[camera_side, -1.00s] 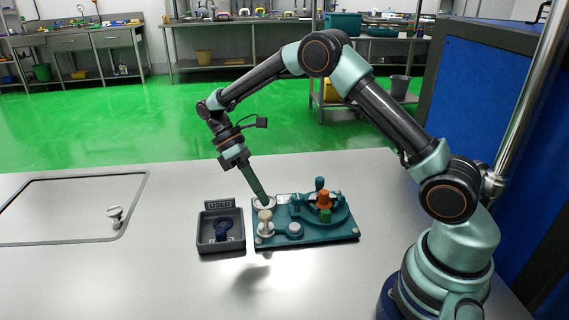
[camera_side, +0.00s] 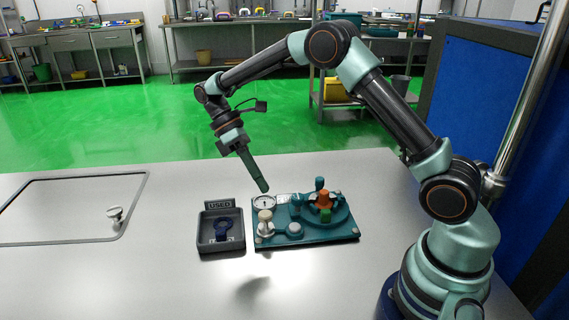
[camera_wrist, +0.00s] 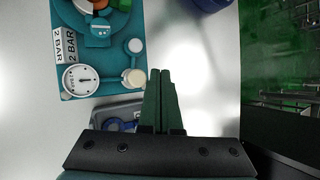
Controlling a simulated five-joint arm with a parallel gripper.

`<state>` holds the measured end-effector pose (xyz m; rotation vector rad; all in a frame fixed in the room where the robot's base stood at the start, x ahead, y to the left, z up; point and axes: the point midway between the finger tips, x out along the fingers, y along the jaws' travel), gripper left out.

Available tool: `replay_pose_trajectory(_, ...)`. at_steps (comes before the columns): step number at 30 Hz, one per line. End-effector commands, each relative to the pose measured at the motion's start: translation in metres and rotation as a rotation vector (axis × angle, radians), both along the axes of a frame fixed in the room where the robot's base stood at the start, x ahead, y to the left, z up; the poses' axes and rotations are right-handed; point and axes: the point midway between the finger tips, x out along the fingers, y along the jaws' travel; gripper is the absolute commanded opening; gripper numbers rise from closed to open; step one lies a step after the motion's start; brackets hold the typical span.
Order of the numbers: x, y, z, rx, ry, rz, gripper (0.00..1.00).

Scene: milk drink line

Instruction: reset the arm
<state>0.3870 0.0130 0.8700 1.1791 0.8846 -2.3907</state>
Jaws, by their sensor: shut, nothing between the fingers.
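My gripper (camera_side: 264,189) is shut and empty, its green fingers together, in the air above the far left part of the teal fixture (camera_side: 345,236). In the wrist view my gripper (camera_wrist: 160,72) points past the fixture's corner, with the fixture (camera_wrist: 105,42) at the upper left. The fixture carries a round dial gauge (camera_side: 264,202), a cream knob (camera_side: 265,220) and a turntable with an orange piece (camera_side: 324,199) and a green piece (camera_side: 326,216). The gauge also shows in the wrist view (camera_wrist: 80,80), beside a "2 BAR" label.
A dark tray (camera_side: 207,245) labelled "USED" stands left of the fixture and holds a dark blue ring-shaped part (camera_side: 222,230). The table front is clear. A blue partition (camera_side: 480,95) stands at the right.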

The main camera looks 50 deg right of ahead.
Motion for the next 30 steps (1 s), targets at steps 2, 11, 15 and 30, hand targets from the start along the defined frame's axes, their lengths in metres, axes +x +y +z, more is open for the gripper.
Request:
replay_pose_trajectory(2, 0.0, 0.0, 0.0, 0.0, -0.001, 0.0, 0.0)
replay_pose_trajectory(11, -0.006, -0.002, 0.035, -0.044, -0.163, -0.083, 0.0)
replay_pose_trajectory(15, -0.016, -0.004, 0.059, -0.077, -0.304, -0.167, 0.0)
replay_pose_trajectory(30, -0.069, -0.01, 0.11, -0.103, -0.787, -0.503, 0.0)
